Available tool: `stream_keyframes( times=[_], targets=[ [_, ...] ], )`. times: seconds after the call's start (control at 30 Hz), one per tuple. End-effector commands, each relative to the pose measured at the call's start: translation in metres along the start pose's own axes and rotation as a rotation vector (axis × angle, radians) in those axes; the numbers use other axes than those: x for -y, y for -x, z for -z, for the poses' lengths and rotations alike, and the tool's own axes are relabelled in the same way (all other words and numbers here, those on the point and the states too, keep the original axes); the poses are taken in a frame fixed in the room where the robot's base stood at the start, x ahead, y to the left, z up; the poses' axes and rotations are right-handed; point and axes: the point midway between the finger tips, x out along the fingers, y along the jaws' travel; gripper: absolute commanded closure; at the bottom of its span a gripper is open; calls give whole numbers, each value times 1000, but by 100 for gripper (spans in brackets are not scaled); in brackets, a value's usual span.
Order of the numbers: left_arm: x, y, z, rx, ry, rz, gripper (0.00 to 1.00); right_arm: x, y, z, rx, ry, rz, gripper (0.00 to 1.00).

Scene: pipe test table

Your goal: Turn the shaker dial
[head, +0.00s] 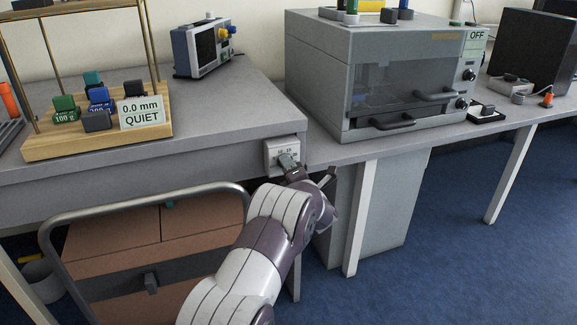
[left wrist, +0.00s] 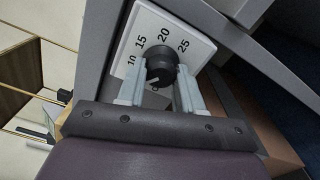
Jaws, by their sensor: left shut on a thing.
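The shaker dial (left wrist: 160,62) is a round black knob on a white plate with the numbers 10, 15, 20 and 25 around it. In the head view the plate (head: 270,158) is on the front edge of the table, at its right corner. My left gripper (left wrist: 162,72) has one finger on each side of the knob and is shut on it. A short pale mark shows on the knob's near side. In the head view my left gripper (head: 288,163) covers the knob and part of the plate. My right gripper is not in view.
A wooden stand (head: 100,145) with coloured weights and a sign reading "0.0 mm QUIET" (head: 141,113) is on the left table. A screen instrument (head: 202,48) stands behind. A grey cabinet (head: 375,75) marked OFF is right of the dial. A curved metal rail (head: 150,196) runs below the table.

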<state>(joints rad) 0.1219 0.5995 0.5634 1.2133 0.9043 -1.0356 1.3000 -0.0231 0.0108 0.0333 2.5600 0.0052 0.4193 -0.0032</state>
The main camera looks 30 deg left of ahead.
Motion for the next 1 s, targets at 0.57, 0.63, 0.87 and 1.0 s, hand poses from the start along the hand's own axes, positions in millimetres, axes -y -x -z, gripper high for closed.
stream_keyframes(
  times=[0.57, 0.63, 0.87, 1.0],
  targets=[
    [-3, 0, -1, 1, -545, 2, 95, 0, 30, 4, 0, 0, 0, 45],
    [-3, 0, -1, 1, -612, 3, 95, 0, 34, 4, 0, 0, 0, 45],
    [-3, 0, -1, 2, -829, 4, 95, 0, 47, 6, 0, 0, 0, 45],
    [-3, 0, -1, 2, -952, 4, 95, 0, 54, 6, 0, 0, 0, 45]
  ],
)
